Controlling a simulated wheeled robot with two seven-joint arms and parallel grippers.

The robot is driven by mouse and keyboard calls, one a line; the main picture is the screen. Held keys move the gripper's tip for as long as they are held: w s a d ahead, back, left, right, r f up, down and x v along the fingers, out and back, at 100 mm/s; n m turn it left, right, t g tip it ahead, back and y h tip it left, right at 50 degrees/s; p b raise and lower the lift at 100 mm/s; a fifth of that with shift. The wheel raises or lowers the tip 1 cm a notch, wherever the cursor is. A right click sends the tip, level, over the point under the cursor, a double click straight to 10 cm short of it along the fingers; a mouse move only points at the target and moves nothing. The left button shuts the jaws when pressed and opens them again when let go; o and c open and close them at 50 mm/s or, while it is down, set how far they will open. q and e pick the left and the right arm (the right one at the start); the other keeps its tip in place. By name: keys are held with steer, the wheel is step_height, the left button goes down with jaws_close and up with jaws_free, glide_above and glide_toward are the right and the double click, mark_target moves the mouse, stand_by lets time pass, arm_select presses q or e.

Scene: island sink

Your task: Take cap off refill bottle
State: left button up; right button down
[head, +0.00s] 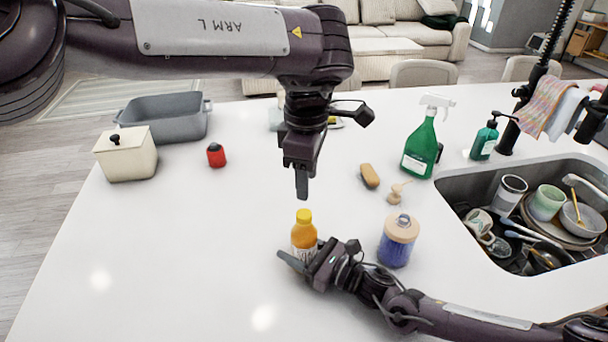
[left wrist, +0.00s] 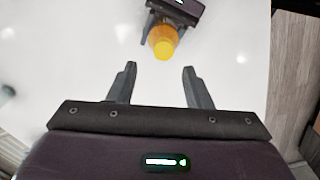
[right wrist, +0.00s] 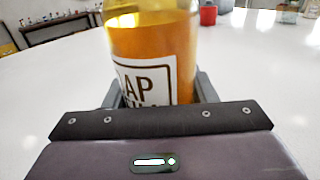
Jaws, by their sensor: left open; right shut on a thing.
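The refill bottle (head: 304,236) holds orange liquid and stands upright on the white counter, with its yellow cap (head: 304,215) on top. My right gripper (head: 301,262) is shut around the bottle's lower body; the bottle and its label (right wrist: 150,80) fill the middle of the right wrist view. My left gripper (head: 302,190) points down above the cap, apart from it. In the left wrist view its two fingers (left wrist: 160,85) are spread and empty, and the yellow cap (left wrist: 163,48) shows beyond them, toward the top of the picture.
A blue jar with a wooden lid (head: 398,242) stands right of the bottle. A green spray bottle (head: 420,147), a sponge (head: 369,176) and a brush (head: 397,192) are farther back. The sink (head: 470,180) holds dishes. The counter's left part is clear below a red item (head: 216,155).

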mark_target(304, 213)
arm_select(q)
steer(key=m, duration=0.7)
steer(key=shift+s+a, duration=0.1)
steer(key=shift+a, duration=0.15)
steer(key=shift+f+m, duration=0.15)
steer(key=shift+m, duration=0.45)
step_height(304, 213, down, 8)
steer(key=shift+r, duration=0.15)
